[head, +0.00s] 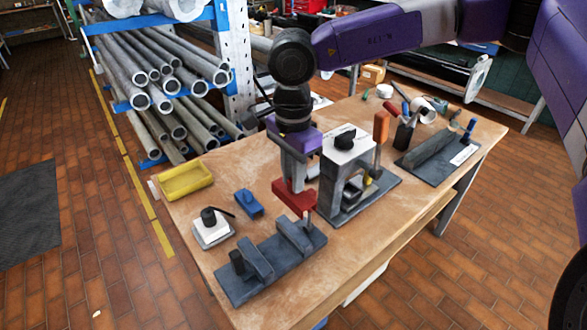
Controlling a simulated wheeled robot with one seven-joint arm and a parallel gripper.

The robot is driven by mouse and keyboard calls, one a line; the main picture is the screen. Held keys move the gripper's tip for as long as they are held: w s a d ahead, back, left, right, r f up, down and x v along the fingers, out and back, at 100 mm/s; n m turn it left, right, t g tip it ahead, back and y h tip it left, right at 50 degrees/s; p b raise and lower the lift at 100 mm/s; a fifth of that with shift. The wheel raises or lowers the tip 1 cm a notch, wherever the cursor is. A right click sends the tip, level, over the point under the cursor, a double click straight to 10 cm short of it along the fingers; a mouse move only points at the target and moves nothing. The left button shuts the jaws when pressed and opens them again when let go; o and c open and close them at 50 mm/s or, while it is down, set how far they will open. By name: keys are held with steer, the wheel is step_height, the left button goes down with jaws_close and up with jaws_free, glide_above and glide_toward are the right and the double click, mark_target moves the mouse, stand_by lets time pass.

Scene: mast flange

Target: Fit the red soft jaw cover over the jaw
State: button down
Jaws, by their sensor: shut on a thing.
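My gripper (291,178) points down over the wooden bench and is shut on the red soft jaw cover (294,197). The cover looks like a short red block or channel; its underside is hidden. Below it is a dark grey vise-like fixture (275,276) with two upright jaws. The far right jaw (295,237) stands just under and slightly in front of the held cover in the picture. The other jaw (256,258) is nearer the left end and is bare. The cover appears above the jaws; I cannot tell the exact gap.
A blue block (248,203), a white block with a black knob (211,230) and a yellow tray (185,181) lie left. A grey frame with a black knob (346,150) stands close right of the gripper. An orange block (381,126) and a dark plate (428,170) are farther right.

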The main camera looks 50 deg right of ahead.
steer(key=shift+w+d+f+b, duration=0.15)
steer(key=shift+f+b, duration=0.25)
steer(key=shift+f, duration=1.85)
steer(key=shift+b, duration=0.35)
steer(key=shift+f+b, duration=4.05)
steer(key=shift+f, duration=0.3)
steer(key=c, duration=1.2)
jaws_free()
steer(key=shift+r, duration=0.15)
step_height(320, 180, up, 8)
steer(key=shift+f, duration=0.2)
